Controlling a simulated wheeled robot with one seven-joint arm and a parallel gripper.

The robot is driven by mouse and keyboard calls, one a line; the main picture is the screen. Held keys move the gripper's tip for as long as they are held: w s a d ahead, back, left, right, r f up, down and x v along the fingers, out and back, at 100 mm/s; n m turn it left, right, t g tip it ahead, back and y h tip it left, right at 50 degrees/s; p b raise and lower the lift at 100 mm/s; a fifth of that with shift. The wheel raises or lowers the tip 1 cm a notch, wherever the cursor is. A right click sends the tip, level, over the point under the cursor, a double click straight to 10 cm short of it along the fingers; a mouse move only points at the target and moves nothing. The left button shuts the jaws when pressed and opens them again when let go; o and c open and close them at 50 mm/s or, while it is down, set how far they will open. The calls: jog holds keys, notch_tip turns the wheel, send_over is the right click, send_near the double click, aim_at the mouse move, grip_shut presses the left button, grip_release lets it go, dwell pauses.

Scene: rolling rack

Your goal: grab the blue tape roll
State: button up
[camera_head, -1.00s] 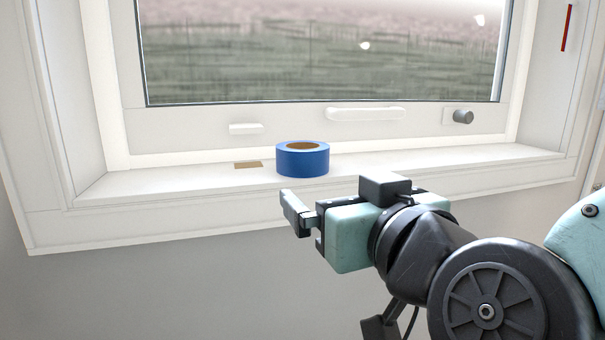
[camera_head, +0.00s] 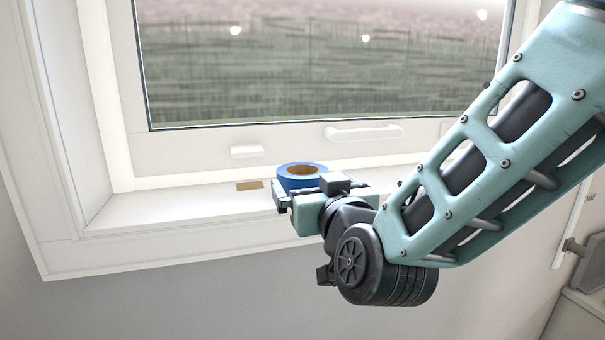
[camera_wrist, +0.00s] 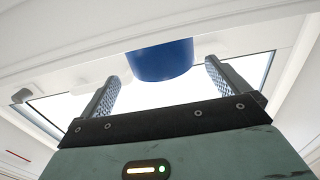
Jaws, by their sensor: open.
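The blue tape roll (camera_head: 301,171) lies flat on the white window sill, its brown core facing up. My gripper (camera_head: 296,196) is in front of the roll and hides its lower part in the head view. In the wrist view the roll (camera_wrist: 160,60) shows ahead, between the lines of the two open fingers (camera_wrist: 162,85). The fingers are apart with nothing held. Whether the fingertips reach past the roll's near side I cannot tell.
A small brown piece (camera_head: 250,185) lies flat on the sill (camera_head: 150,212) left of the roll. The window with its white handle (camera_head: 363,132) stands behind. The sill's left part is clear. A grey item (camera_head: 590,258) shows at the lower right.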

aim_at(304, 174)
jog(key=p+x, duration=0.2)
jog(key=x, duration=0.1)
jog(key=p+x, duration=0.1)
jog(key=shift+w+a+r+p, duration=0.2)
jog(key=shift+r+p, duration=0.15)
jog(key=shift+p, duration=0.05)
jog(key=shift+w+a+f, duration=0.1)
jog(key=shift+w+f, duration=0.05)
jog(key=shift+w, duration=0.25)
jog(key=c, duration=1)
